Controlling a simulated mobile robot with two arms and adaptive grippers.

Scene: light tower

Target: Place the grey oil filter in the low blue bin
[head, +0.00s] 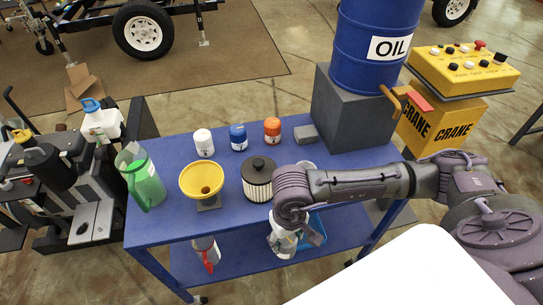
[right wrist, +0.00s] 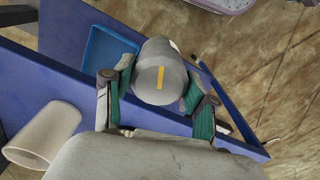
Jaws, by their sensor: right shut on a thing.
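The grey oil filter (right wrist: 158,80), a grey cylinder with a yellow mark on its end, is between the teal fingers of my right gripper (right wrist: 160,92) in the right wrist view. The gripper is shut on it. The blue bin (right wrist: 108,58) shows behind and to the left of the filter, partly hidden by it. In the head view my right gripper (head: 308,232) hangs at the table's front right edge, beside the small blue part of the bin (head: 319,224) that shows at lower-shelf level. I cannot make out the filter clearly there. My left gripper is out of view.
The blue table (head: 165,222) bears a green jug (head: 143,180), yellow funnel (head: 201,178), a black-topped pleated filter (head: 257,180) and white, blue and orange filters (head: 272,132). A blue oil drum (head: 372,45) stands behind.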

